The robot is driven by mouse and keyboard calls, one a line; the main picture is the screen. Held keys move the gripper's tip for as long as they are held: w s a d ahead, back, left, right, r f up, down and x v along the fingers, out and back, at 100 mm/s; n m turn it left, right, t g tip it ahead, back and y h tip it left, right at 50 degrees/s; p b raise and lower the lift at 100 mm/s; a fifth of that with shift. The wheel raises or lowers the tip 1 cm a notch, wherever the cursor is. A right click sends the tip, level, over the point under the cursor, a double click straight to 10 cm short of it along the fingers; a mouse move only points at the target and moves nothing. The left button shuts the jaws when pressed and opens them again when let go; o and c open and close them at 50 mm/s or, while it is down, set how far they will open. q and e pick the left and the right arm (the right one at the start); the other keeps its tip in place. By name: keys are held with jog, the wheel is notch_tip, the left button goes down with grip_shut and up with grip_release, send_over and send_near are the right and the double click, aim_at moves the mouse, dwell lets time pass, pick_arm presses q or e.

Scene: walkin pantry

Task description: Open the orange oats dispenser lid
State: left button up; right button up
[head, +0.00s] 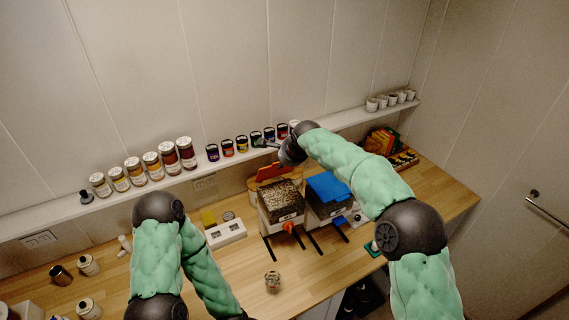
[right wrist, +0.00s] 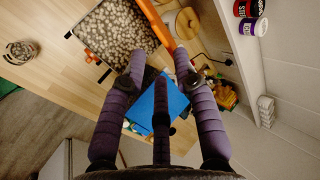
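The oats dispenser (head: 283,216) stands on the wooden counter with its pale contents exposed at the top. Its orange lid (head: 271,172) is raised and tilted up along the back edge. In the right wrist view the oats (right wrist: 115,30) are uncovered, and the lid (right wrist: 158,22) shows as a thin orange band. My right gripper (right wrist: 158,58) is open, fingers apart and empty. Its right fingertip is close to the lid's end; I cannot tell whether they touch. In the head view the right arm reaches above and behind the dispensers. My left gripper is outside the head view.
A blue-lidded dispenser (head: 328,187) stands just right of the oats one. A white block (head: 226,233) and a small jar (head: 272,280) are on the counter. Jars line the wall shelf (head: 206,164) behind. The counter's front middle is mostly clear.

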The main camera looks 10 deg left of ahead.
jog(key=shift+s+f, duration=0.1)
jog(key=shift+f, duration=0.2)
jog(key=v, duration=1.2)
